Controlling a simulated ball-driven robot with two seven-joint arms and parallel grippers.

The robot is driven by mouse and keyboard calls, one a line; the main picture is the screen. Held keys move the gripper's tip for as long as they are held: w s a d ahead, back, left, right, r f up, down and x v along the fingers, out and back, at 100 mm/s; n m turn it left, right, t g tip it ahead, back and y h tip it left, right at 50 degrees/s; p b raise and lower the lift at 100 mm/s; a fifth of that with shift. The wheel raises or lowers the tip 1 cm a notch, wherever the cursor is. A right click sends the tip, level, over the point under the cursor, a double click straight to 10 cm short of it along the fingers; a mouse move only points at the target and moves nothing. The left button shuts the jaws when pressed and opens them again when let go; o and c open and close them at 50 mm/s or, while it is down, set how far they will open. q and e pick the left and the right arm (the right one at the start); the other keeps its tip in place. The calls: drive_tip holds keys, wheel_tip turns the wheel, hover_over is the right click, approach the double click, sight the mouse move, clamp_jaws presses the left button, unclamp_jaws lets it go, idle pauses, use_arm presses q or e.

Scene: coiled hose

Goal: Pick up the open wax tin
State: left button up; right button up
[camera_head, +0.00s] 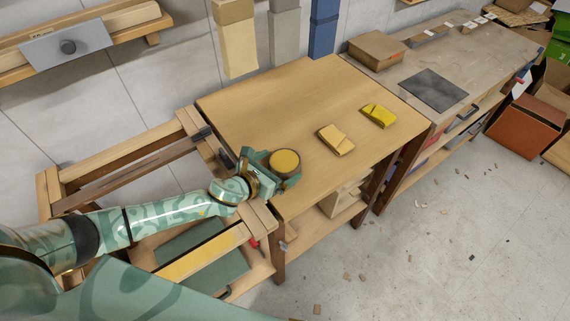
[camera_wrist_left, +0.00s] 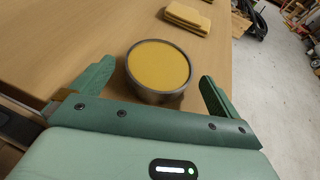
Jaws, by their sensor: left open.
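The open wax tin (camera_head: 285,162) is a round grey metal tin with a flat yellow wax surface. It stands upright on the wooden table near its front left edge. In the left wrist view the tin (camera_wrist_left: 158,68) is in front of my left gripper. My left gripper (camera_head: 282,170) is open, with a green finger on each side of the tin. In the left wrist view the fingers (camera_wrist_left: 155,85) show gaps to the tin on both sides. My right gripper is not in view.
A folded tan cloth (camera_head: 336,140) and a yellow cloth (camera_head: 379,116) lie on the table (camera_head: 270,105) to the right of the tin. A wooden vise frame (camera_head: 120,150) adjoins the table's left end. A grey-topped bench (camera_head: 470,60) stands behind at the right. The table's back is clear.

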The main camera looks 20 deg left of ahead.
sight(284, 161)
use_arm(q)
drive_tip(key=b+x, duration=0.1)
drive_tip(key=x, duration=0.3)
drive_tip(key=shift+w, duration=0.15)
drive_tip(key=shift+r, duration=0.1)
drive_tip(key=shift+c, duration=0.3)
drive_tip(key=c, duration=1.5)
drive_tip(key=shift+r, duration=0.15)
